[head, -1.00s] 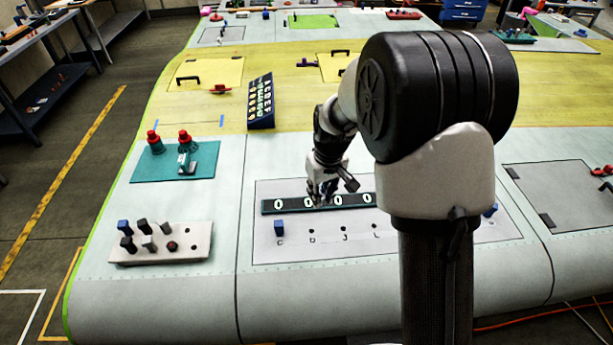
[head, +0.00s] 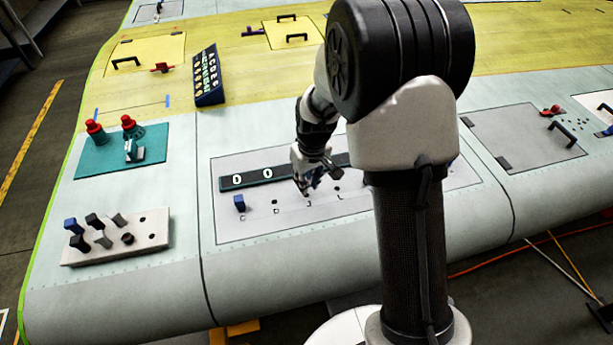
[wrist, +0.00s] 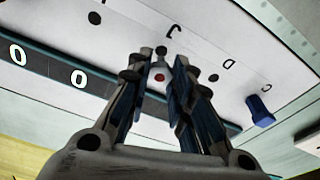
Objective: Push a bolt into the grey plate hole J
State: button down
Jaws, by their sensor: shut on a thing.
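The grey plate (head: 240,222) lies on the wing skin with a row of lettered holes. A blue bolt (head: 239,203) stands at C; it also shows in the wrist view (wrist: 260,110). The D hole (wrist: 213,78) and the hole toward L (wrist: 95,18) look empty. My gripper (head: 306,190) is low over the plate at J, hiding that hole in the head view. In the wrist view my gripper (wrist: 160,70) is shut on a small grey bolt (wrist: 159,68) with a red spot. Its end is close to hole J; I cannot tell if it is inside.
A dark strip with zero counters (head: 258,178) runs behind the holes. A pale block (head: 95,252) at the left holds several blue, black and grey bolts. A teal plate (head: 100,165) with red-topped parts lies behind it. The plate's front is clear.

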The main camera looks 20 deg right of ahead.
jog(key=shift+f, duration=0.6)
jog(key=shift+f+b, duration=0.1)
jog(key=shift+b, duration=0.3)
jog(key=shift+f+b, duration=0.9)
jog(key=shift+f, duration=0.25)
jog(key=c, duration=1.3)
grip_release()
jog(key=shift+c, duration=0.2)
notch_tip(320, 180, up, 12)
jog(key=s, duration=0.1)
jog(key=shift+s+d, duration=0.3)
jog(key=shift+s, duration=0.1)
